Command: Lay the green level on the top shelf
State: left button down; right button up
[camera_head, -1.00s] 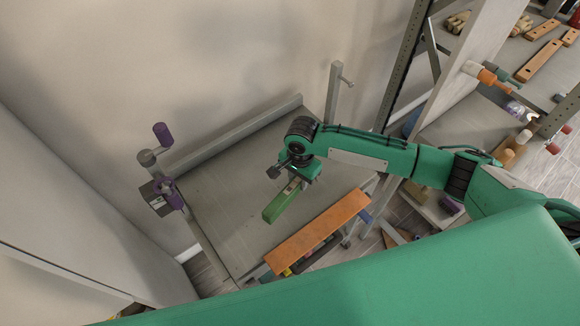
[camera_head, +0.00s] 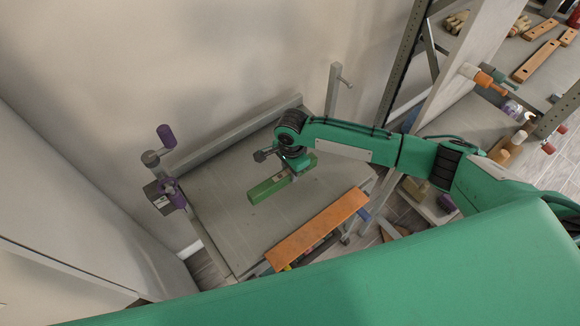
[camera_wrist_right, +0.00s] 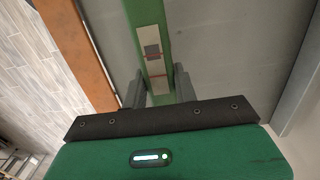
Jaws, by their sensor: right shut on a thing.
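The green level (camera_head: 268,189) is a narrow green bar over the grey top shelf (camera_head: 222,225) of the rolling rack. My right gripper (camera_head: 293,175) is shut on it from above, with part of the bar covered by the gripper in the head view. In the right wrist view the level (camera_wrist_right: 150,30) runs between the two dark fingers of the right gripper (camera_wrist_right: 158,86). I cannot tell whether the level touches the shelf or is held slightly above it. My left gripper is not in view.
An orange-brown board (camera_head: 318,230) lies along the shelf's near edge. Purple-and-grey fittings (camera_head: 165,190) stand at the left edge and a grey post (camera_head: 333,90) at the far right corner. A wall closes the back. The shelf's left part is bare.

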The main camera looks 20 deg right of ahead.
jog(key=shift+f+b, duration=1)
jog(key=shift+f, duration=2.8)
jog(key=shift+f, duration=0.2)
jog(key=o, duration=1.2)
jog(key=shift+c, duration=0.2)
notch_tip(320, 180, up, 14)
jog(key=b, duration=0.2)
jog(key=shift+d+f+b, duration=0.15)
jog(key=shift+b, duration=0.25)
